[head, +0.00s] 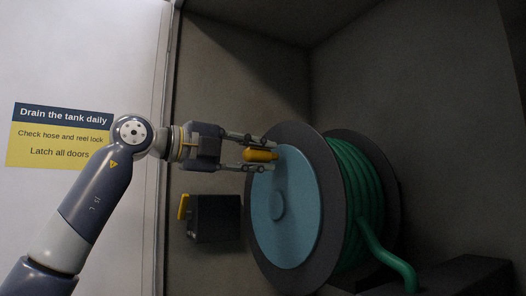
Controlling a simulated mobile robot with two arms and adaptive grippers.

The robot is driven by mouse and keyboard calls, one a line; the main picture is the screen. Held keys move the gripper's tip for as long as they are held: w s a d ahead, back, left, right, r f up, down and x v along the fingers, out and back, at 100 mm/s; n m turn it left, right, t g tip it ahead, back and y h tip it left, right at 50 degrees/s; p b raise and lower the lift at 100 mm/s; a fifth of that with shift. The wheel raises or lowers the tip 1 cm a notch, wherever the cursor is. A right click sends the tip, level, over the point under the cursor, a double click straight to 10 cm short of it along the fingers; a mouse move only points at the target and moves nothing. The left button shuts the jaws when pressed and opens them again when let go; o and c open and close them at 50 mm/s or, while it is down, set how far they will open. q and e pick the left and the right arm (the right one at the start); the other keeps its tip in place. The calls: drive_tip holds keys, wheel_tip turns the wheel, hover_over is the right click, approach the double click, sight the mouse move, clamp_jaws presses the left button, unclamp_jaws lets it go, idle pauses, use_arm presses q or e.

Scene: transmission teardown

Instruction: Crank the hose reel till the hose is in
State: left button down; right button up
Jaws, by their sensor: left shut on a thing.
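The hose reel (262,225) stands in a dark compartment, with a blue disc (292,232) on its near side and dark flanges. The green hose (347,200) is wound in several turns between the flanges, and a length of it (385,252) runs down off the drum at the lower right. A yellow crank handle (261,155) sticks out near the top of the blue disc. My left gripper (262,155) is shut on the crank handle, with one finger above it and one below. My right gripper is not in view.
A dark box (215,218) with a yellow lever (183,207) is on the compartment wall, below my left gripper. A dark ledge (460,277) lies at the lower right. A sign (60,135) is on the pale panel at the left.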

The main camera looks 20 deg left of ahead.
use_arm(q)
drive_tip(key=shift+w+a+f+n, duration=0.15)
drive_tip(key=shift+w+a+n, duration=0.45)
drive_tip(key=shift+n, duration=0.2)
drive_tip(key=c, duration=1.3)
unclamp_jaws()
drive_tip(key=shift+a, duration=0.1)
drive_tip(key=v, duration=1.2)
drive_tip(key=shift+o, duration=0.3)
